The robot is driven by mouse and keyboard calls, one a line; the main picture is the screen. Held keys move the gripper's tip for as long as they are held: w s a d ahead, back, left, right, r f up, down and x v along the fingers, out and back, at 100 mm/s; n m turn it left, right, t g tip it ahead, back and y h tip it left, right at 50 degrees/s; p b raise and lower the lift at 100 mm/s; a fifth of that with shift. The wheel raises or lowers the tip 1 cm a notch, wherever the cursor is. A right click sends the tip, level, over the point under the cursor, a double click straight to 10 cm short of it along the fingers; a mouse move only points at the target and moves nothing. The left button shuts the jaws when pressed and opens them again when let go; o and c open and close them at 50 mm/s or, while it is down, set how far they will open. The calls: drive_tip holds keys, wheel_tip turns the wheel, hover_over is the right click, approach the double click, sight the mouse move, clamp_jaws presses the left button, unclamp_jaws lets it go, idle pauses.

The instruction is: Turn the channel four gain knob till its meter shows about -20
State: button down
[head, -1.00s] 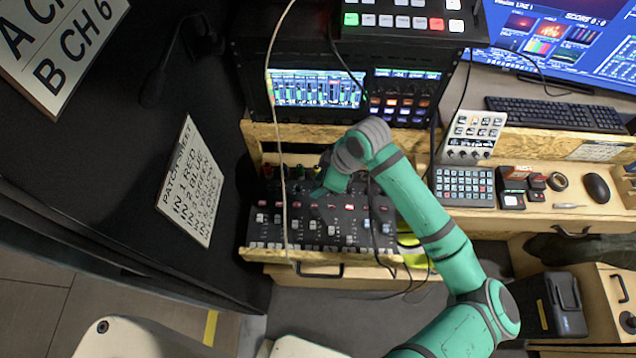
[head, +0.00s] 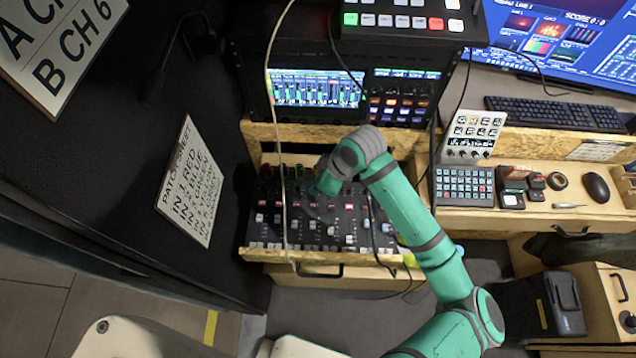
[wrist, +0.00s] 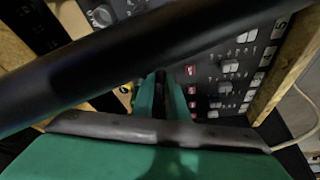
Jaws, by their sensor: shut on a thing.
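The audio mixer (head: 333,238) lies on the wooden shelf, with rows of knobs at its back and fader caps in front. My gripper (head: 314,197) reaches down onto its knob rows, left of its middle. In the wrist view my fingers (wrist: 160,90) are close together at the panel, shut on what seems to be a knob. The knob itself is hidden, and I cannot read its channel. The meter screen (head: 318,90) behind the mixer shows several green bars in columns; their values are too small to read.
A pale cable (head: 283,190) hangs in front of the mixer's left part, and dark cables cross its right part. A patch sheet (head: 190,185) stands at the left. A keypad (head: 463,186) and a mouse (head: 597,187) lie at the right. A dark bar crosses the wrist view.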

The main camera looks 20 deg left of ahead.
drive_tip(key=m+t, duration=0.1)
drive_tip(key=m, duration=0.2)
drive_tip(key=shift+s+m, duration=0.1)
drive_tip(key=shift+m, duration=0.3)
drive_tip(key=c, duration=1.7)
unclamp_jaws()
drive_tip(key=shift+c, duration=0.2)
drive_tip(key=v, duration=1)
drive_tip(key=shift+s+r, duration=0.2)
drive_tip(key=shift+r, duration=0.2)
drive_tip(key=shift+d, duration=0.15)
